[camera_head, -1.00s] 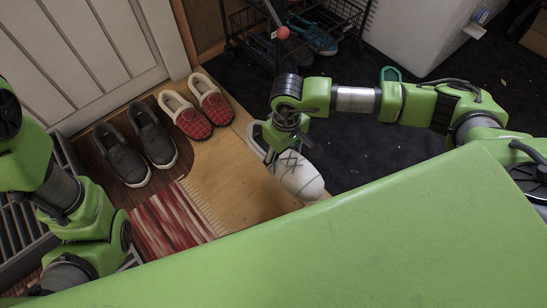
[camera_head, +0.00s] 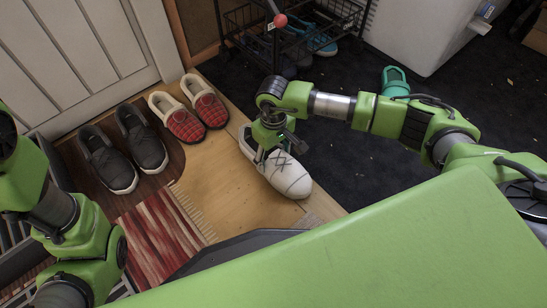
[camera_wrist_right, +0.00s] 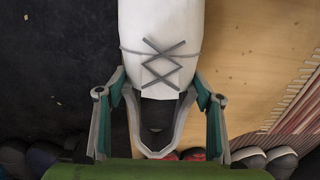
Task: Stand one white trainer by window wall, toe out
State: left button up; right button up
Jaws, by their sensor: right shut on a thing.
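A white trainer (camera_head: 288,178) with dark crossed laces is in the middle of the head view, over the edge between the wooden floor and the dark carpet. Its toe points toward the lower right, toward my body. My right gripper (camera_head: 268,148) is shut on it near the ankle opening. In the right wrist view, the trainer (camera_wrist_right: 160,30) lies between the two fingers of the gripper (camera_wrist_right: 158,112), toe toward the top. I cannot tell whether its sole touches the floor. Only links of my left arm show; its gripper is out of view.
Red plaid slippers (camera_head: 188,112) and dark grey shoes (camera_head: 122,148) stand by the pale panelled door (camera_head: 85,45). A striped rug (camera_head: 160,230) lies at lower left. A black wire rack (camera_head: 285,35) stands at the back. A teal clog (camera_head: 395,80) lies on the carpet (camera_head: 345,155).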

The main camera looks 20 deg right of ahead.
jog(key=o, duration=1.4)
notch_tip(320, 180, up, 12)
jog(key=p, duration=0.7)
jog(key=shift+r, duration=0.1)
